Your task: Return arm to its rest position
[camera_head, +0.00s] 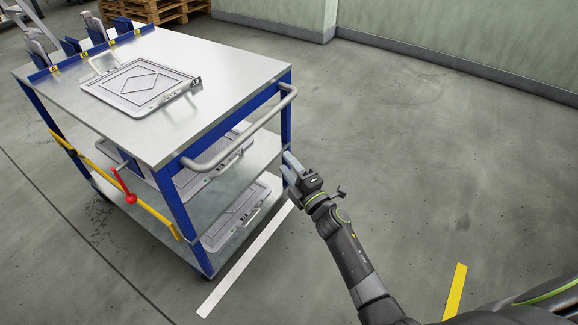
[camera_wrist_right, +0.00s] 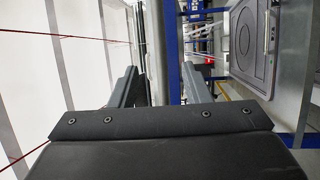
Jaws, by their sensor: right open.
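My right gripper (camera_head: 288,168) is at the end of my right arm, beside the near right corner of the blue-framed cart (camera_head: 287,118) in the head view. Its fingers point toward the cart, close to a blue leg, and I cannot tell whether they touch it. In the right wrist view its two fingers (camera_wrist_right: 160,88) stand apart with nothing held between them. My left gripper is not in view.
The cart has a steel top (camera_head: 215,50) carrying a grey plate (camera_head: 140,84), a grey push handle (camera_head: 250,130) and lower shelves with more plates. A red-knobbed yellow bar (camera_head: 150,212) runs along its side. Open floor (camera_head: 430,140) lies to the right.

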